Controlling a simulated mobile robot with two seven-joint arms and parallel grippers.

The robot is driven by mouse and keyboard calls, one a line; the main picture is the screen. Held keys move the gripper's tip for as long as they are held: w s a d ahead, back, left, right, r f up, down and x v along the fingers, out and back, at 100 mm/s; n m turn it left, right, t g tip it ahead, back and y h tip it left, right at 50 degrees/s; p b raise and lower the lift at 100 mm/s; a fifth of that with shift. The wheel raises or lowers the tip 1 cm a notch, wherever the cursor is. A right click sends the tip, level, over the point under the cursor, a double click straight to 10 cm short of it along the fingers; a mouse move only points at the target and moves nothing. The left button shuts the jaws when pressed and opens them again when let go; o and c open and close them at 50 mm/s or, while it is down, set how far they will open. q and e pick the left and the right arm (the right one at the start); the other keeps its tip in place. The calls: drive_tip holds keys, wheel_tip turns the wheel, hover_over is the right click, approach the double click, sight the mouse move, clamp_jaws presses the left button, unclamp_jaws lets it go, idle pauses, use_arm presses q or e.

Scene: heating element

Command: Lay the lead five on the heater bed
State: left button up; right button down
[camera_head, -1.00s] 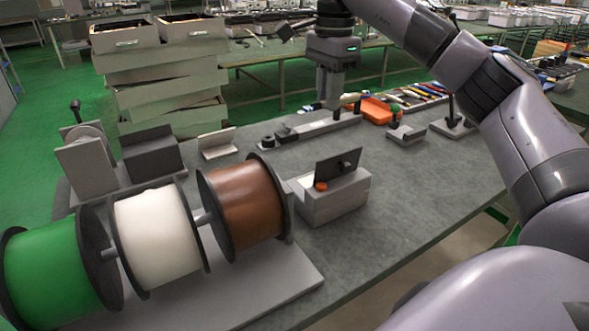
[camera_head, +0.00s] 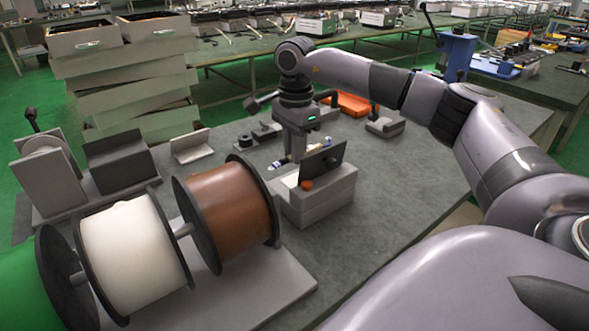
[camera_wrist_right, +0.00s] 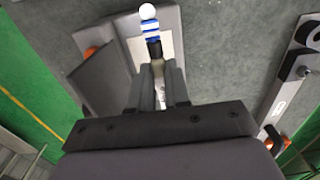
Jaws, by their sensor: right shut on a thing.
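My right gripper (camera_head: 297,158) points down over the heater, a grey box (camera_head: 315,208) with an upright dark plate and an orange knob. It is shut on the lead, whose blue-and-white banded end (camera_head: 275,165) sticks out to the left in the head view. In the right wrist view, the lead's white round tip and blue bands (camera_wrist_right: 150,27) extend beyond the fingers (camera_wrist_right: 160,85), over the pale heater bed (camera_wrist_right: 137,47). The plate hides part of the bed in the head view. I cannot tell whether the lead touches the bed. My left gripper is not in view.
A rack of green, white (camera_head: 135,255) and brown (camera_head: 228,210) spools stands in front left of the heater. Grey fixtures (camera_head: 125,165) stand behind the spools. An orange tray (camera_head: 350,104) and a small grey block (camera_head: 385,126) lie behind. The bench right of the heater is clear.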

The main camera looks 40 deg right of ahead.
sight(295, 180)
drive_tip(key=shift+f, duration=2.55)
drive_tip(key=shift+f, duration=0.2)
drive_tip(key=c, duration=1.1)
unclamp_jaws()
wheel_tip(295, 180, up, 12)
drive_tip(key=shift+r, duration=0.25)
drive_tip(key=shift+s+f, duration=0.1)
drive_tip(key=shift+s, duration=0.05)
